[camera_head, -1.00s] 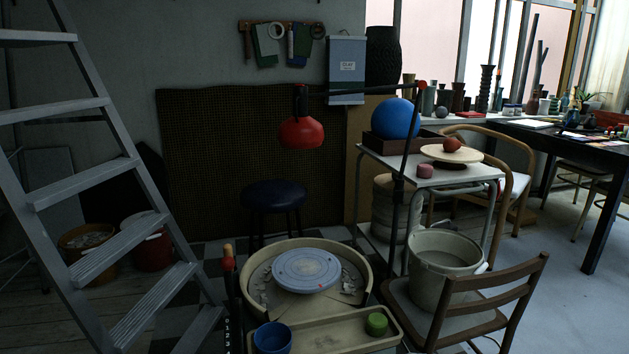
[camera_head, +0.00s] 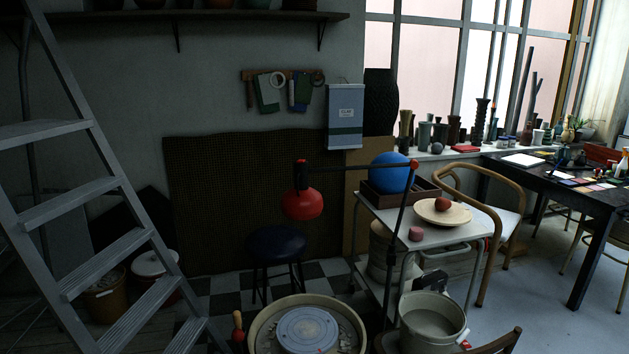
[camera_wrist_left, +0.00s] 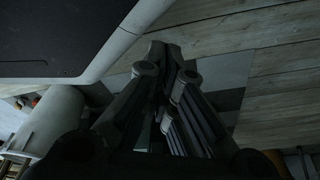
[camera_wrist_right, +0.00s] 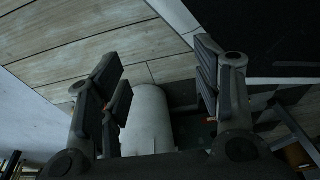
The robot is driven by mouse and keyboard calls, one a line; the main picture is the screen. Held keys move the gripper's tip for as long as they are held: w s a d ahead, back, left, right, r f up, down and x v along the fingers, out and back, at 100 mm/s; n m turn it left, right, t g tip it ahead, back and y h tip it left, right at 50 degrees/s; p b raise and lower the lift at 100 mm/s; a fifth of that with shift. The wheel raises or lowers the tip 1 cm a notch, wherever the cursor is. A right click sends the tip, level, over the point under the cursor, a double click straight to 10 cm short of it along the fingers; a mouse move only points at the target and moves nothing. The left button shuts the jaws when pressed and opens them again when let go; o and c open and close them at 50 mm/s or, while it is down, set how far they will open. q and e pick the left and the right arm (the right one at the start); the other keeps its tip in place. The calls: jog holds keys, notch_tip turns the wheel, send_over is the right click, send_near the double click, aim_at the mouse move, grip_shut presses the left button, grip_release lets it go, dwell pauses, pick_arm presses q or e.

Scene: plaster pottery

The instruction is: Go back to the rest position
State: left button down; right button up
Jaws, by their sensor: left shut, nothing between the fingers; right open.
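My left gripper (camera_wrist_left: 168,60) shows in the left wrist view. Its fingers are together and nothing is between them. Dark and light floor lies beyond it. My right gripper (camera_wrist_right: 158,70) shows in the right wrist view. Its fingers stand wide apart, with only a pale rounded body and the floor seen between them. Neither gripper shows in the head view. No gripper is seen touching any object of the room.
A ladder (camera_head: 75,212) stands at the left. A potter's wheel (camera_head: 307,330), a bucket (camera_head: 432,322) and a stool (camera_head: 276,246) stand ahead. A small table (camera_head: 400,215) carries a blue ball (camera_head: 390,172). A dark table (camera_head: 590,196) is at the right.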

pick_arm(q)
jog(key=shift+g, duration=0.9)
jog(key=s, duration=0.2)
jog(key=s+a, duration=0.1)
jog(key=s+p, duration=0.1)
jog(key=s, duration=0.1)
jog(key=shift+s+a+r, duration=0.2)
jog(key=shift+s+r, duration=0.1)
pick_arm(e)
jog(key=shift+g, duration=0.9)
jog(key=s, duration=0.2)
jog(key=s+d, duration=0.1)
jog(key=s, duration=0.2)
jog(key=shift+s+d+r, duration=0.2)
jog(key=shift+s+r, duration=0.1)
jog(key=shift+s, duration=0.05)
